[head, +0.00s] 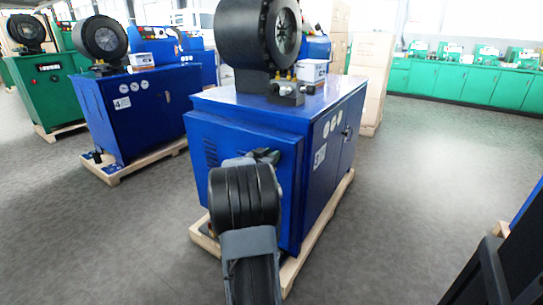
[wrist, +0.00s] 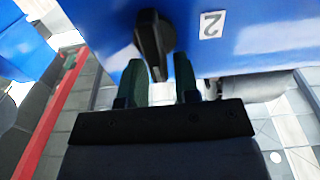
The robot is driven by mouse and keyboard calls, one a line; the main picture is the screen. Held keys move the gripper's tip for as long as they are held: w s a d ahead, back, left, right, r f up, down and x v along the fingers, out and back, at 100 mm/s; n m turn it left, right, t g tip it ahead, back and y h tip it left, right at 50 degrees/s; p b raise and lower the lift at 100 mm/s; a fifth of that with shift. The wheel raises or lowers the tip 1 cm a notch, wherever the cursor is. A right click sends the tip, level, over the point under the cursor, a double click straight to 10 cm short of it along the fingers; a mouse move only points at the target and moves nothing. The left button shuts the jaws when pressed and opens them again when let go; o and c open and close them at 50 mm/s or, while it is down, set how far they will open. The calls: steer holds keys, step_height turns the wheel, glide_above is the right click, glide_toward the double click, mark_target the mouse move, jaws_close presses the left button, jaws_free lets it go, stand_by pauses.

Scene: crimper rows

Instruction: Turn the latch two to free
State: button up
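Latch two is a dark, elongated knob (wrist: 152,42) on a blue panel (wrist: 100,25) in the wrist view. A white label (wrist: 212,25) with a 2 is to its right. The knob's long side runs nearly up and down, tilted slightly. My gripper (wrist: 158,62) is open, its two dark fingers apart. The knob's lower end shows between the fingers; I cannot tell whether they touch it. In the head view my gripper (head: 264,155) is at the near face of the middle blue machine (head: 235,118); my arm hides the latch there.
The middle machine stands on a wooden pallet (head: 318,236) with a large black crimper head (head: 240,35) on top. Another blue machine (head: 140,105) and a green one (head: 50,90) stand to the left. Grey floor (head: 425,170) is open to the right.

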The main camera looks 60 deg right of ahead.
mark_target(282, 159)
jaws_close()
steer(key=shift+d, duration=0.15)
steer(key=shift+m, duration=0.3)
steer(key=m+b, duration=0.2)
steer(key=m, duration=0.2)
steer(key=s+f+m+b, duration=0.1)
steer(key=m+b, duration=0.2)
steer(key=m, duration=0.1)
steer(key=s+m+b, duration=0.1)
steer(key=m+b, duration=0.1)
steer(key=m, duration=0.2)
steer(key=shift+s+a+f+m, duration=0.15)
steer(key=shift+a+f+m, duration=0.05)
steer(key=shift+f+m, duration=0.2)
steer(key=shift+s+f+m+b, duration=0.1)
steer(key=shift+f+m+b, duration=0.15)
steer(key=shift+m, duration=0.85)
steer(key=shift+f+m+b, duration=0.1)
steer(key=shift+m+b, duration=0.1)
steer(key=shift+m, duration=0.9)
